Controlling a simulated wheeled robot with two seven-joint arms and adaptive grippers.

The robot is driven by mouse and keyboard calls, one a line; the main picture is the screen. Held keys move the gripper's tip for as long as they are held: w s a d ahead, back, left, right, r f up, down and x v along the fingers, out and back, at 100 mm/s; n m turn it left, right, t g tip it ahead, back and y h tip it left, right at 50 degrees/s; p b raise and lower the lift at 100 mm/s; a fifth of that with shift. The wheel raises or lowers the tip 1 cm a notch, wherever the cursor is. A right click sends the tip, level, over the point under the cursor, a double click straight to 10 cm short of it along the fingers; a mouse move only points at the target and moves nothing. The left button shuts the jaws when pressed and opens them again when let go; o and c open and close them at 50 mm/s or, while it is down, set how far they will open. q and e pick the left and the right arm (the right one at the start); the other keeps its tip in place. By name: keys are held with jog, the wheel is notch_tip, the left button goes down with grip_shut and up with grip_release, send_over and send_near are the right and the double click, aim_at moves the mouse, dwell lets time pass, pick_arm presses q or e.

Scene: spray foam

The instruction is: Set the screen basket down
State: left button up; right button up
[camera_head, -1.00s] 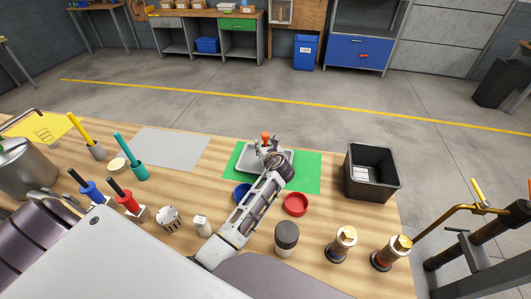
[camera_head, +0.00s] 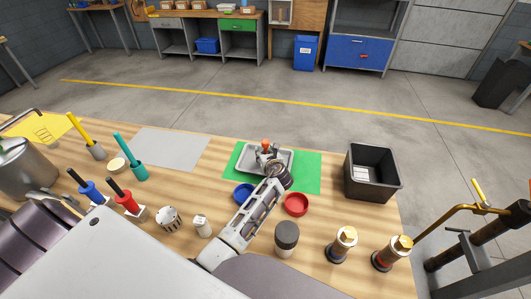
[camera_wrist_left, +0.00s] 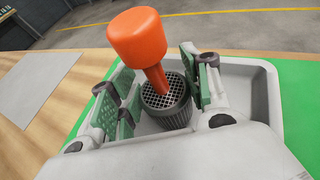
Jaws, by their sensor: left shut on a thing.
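The screen basket (camera_wrist_left: 167,112) is a dark grey cup with a mesh top and an orange handle (camera_wrist_left: 137,38). The handle also shows in the head view (camera_head: 266,145). My left gripper (camera_head: 267,154) is shut on the basket, its green-padded fingers (camera_wrist_left: 166,100) on either side of it. The basket is inside the outline of a light grey tray (camera_wrist_left: 270,100), which lies on a green mat (camera_head: 308,172). The basket leans slightly in the wrist view. Its underside is hidden, so I cannot tell whether it touches the tray floor. My right gripper is not in view.
A blue dish (camera_head: 243,192) and a red dish (camera_head: 296,204) lie near my left forearm. A dark bin (camera_head: 373,188) stands to the right of the mat. A grey mat (camera_head: 165,149) lies clear on the left. Several handled tools and canisters stand around the front and left.

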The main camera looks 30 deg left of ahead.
pick_arm(q)
jog(key=o, duration=1.1)
jog(key=shift+c, duration=0.2)
jog(key=shift+r, duration=0.15)
jog(key=shift+p+v, duration=0.9)
jog(key=shift+v, duration=0.1)
jog(key=shift+p+v, duration=2.85)
jog(key=shift+v, duration=0.75)
jog(key=shift+p+v, duration=0.35)
jog(key=shift+v, duration=1.1)
